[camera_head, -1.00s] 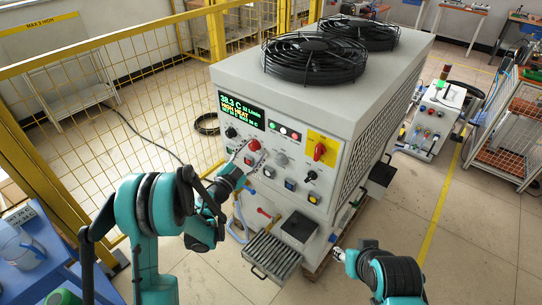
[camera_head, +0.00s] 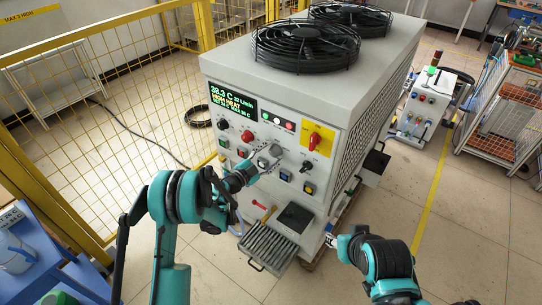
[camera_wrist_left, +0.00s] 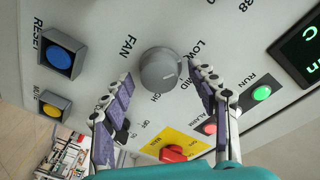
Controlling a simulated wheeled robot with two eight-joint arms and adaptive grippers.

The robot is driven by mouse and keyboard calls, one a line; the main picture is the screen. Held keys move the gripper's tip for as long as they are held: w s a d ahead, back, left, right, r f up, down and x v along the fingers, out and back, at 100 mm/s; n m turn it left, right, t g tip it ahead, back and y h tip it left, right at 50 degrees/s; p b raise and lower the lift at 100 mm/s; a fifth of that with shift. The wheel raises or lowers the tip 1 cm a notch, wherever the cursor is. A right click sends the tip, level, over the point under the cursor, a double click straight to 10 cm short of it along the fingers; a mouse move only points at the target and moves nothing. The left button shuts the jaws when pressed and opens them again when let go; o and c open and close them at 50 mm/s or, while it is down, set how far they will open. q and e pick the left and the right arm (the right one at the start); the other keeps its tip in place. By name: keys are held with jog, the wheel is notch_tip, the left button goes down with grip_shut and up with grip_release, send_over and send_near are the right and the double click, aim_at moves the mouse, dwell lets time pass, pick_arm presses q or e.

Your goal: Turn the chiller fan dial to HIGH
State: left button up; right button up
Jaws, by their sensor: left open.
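The chiller fan dial (camera_head: 276,150) is a grey round knob on the white front panel. In the left wrist view the dial (camera_wrist_left: 160,68) sits beside the word FAN, with LOW, MID and a partly covered HIGH around it. A small mark on its edge appears to face the LOW and MID side; the exact setting is unclear. My left gripper (camera_head: 267,157) is at the dial. In the wrist view its open fingers (camera_wrist_left: 163,77) lie on either side of the dial, apart from it. My right gripper (camera_head: 331,240) is low before the chiller; its fingers are too small to read.
The panel also holds a red rotary switch (camera_head: 315,138) on a yellow plate, a red knob (camera_head: 247,136), a black knob (camera_head: 307,165) and several push buttons. A grated tray (camera_head: 268,246) juts out below.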

pick_arm(q)
jog(key=c, duration=1.2)
jog(key=shift+o, duration=0.2)
jog(key=shift+m, duration=0.3)
jog(key=m+b, duration=0.1)
jog(key=m, duration=0.2)
jog(key=shift+m+y+b, duration=0.3)
jog(key=shift+b, duration=0.05)
jog(key=m+b, duration=0.1)
jog(key=m, duration=0.5)
jog(key=shift+s+d+y+b, duration=0.1)
jog(key=shift+d+y+b, duration=0.05)
jog(key=shift+y+b, duration=0.15)
jog(key=m+y+b, duration=0.1)
jog(key=m, duration=0.4)
jog(key=shift+f+m, duration=0.1)
jog(key=shift+m, duration=0.2)
jog(key=m, duration=0.3)
jog(key=shift+t+y, duration=0.3)
jog(key=shift+t, duration=0.1)
jog(key=shift+m, duration=1.5)
